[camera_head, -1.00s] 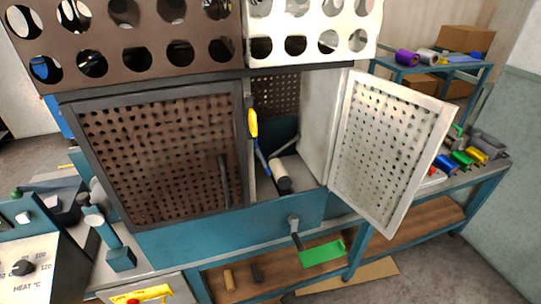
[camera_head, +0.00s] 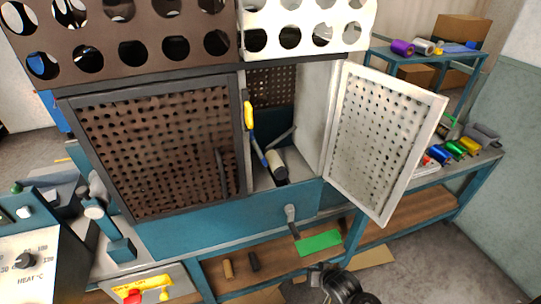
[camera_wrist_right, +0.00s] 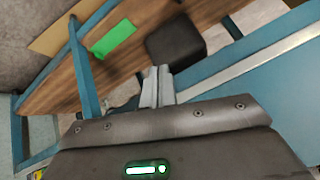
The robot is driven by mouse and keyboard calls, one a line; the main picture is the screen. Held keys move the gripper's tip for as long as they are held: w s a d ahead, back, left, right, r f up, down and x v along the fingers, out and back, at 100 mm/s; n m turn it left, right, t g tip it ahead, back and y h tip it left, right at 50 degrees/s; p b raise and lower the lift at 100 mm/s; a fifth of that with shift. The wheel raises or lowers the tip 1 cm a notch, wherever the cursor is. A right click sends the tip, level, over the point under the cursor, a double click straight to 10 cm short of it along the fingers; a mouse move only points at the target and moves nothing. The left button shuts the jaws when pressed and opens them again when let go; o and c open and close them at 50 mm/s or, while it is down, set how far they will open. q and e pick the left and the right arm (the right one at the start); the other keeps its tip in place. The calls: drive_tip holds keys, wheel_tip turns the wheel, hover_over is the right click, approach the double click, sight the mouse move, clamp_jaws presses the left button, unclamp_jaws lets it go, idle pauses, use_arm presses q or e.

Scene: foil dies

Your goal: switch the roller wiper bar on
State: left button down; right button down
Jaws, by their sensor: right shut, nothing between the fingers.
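A lever with a yellow grip (camera_head: 248,115) and a blue rod stands upright at the left side of the open cabinet bay. A pale roller with a dark end (camera_head: 276,165) lies behind its lower part. I cannot tell for sure which part is the wiper bar. My right gripper (camera_head: 316,272) is at the bottom of the head view, in front of the lower shelf and well below the lever. In the right wrist view its fingers (camera_wrist_right: 157,86) are together and empty. My left gripper is not in view.
The perforated white door (camera_head: 385,140) stands open to the right; the brown door (camera_head: 160,150) is closed. A crank (camera_head: 291,222) sticks out of the blue front panel. A green plate (camera_head: 320,242) lies below. An OFF/ON label (camera_head: 150,285) and red knob are at bottom left.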

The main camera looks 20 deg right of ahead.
drive_tip(key=w+r+m+t+y, duration=0.1)
drive_tip(key=w+r+m+t, duration=0.1)
drive_tip(key=w+r, duration=0.4)
drive_tip(key=w+r+m+t+y, duration=0.1)
drive_tip(key=w+r+m+t, duration=0.2)
drive_tip(key=w+r, duration=0.4)
drive_tip(key=w+r+m+t+y, duration=0.2)
drive_tip(key=w+r, duration=0.4)
drive_tip(key=r, duration=1.2)
drive_tip(key=shift+w+a+r+t, duration=0.15)
drive_tip(key=shift+w+a+t, duration=0.2)
drive_tip(key=shift+t, duration=0.25)
drive_tip(key=p+x, duration=0.2)
drive_tip(key=x, duration=0.7)
drive_tip(key=shift+w+r, duration=0.15)
drive_tip(key=a, duration=0.1)
drive_tip(key=a+p, duration=0.1)
drive_tip(key=a+f+p, duration=0.1)
drive_tip(key=shift+w+f, duration=0.1)
drive_tip(key=shift+w, duration=0.15)
drive_tip(key=shift+s+a+f, duration=0.1)
drive_tip(key=shift+a+f, duration=0.2)
drive_tip(key=shift+a, duration=0.2)
